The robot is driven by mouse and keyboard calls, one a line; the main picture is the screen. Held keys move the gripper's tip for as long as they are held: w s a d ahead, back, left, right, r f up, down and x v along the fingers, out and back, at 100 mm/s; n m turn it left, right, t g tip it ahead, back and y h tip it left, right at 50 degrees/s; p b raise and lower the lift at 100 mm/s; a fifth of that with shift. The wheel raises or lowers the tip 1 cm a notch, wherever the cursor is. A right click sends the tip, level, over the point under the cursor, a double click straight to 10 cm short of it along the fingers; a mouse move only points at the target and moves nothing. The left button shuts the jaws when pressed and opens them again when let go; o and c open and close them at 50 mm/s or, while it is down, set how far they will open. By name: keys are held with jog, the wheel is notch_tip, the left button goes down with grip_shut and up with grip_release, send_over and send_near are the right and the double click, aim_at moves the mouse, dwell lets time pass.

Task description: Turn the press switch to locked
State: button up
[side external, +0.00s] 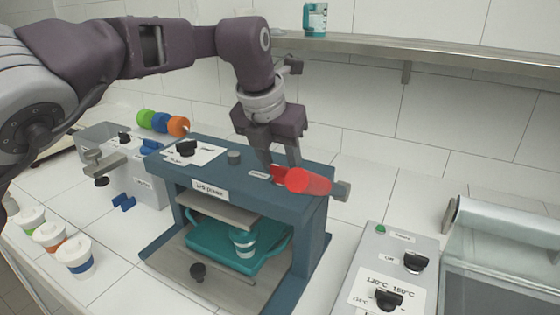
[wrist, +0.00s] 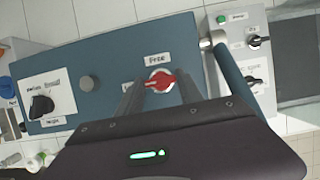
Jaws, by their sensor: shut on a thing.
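The press switch (wrist: 161,79) is a red knob on a pale round base on top of the blue lid press. In the wrist view a "Free" label (wrist: 158,59) is above it, and a second label (wrist: 128,87) to its left is mostly hidden by a finger. The red bar of the switch lies nearly sideways, slightly tilted; which label it points at I cannot tell. My gripper (side external: 283,164) points down at the press top and is shut on the switch, one finger on each side. The lid press (side external: 300,210) also shows in the wrist view (wrist: 110,52).
A red cylindrical handle (side external: 308,181) sticks out beside my fingers at the press's right end. A black knob (side external: 187,148) and grey button (side external: 234,157) are on the press's left top. A teal tray (side external: 207,252) with a cup (side external: 243,241) sits inside. A control box (side external: 398,268) stands right.

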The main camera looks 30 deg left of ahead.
aim_at(273, 190)
jog(key=o, duration=1.4)
jog(key=v, duration=0.7)
jog(key=shift+r, duration=0.1)
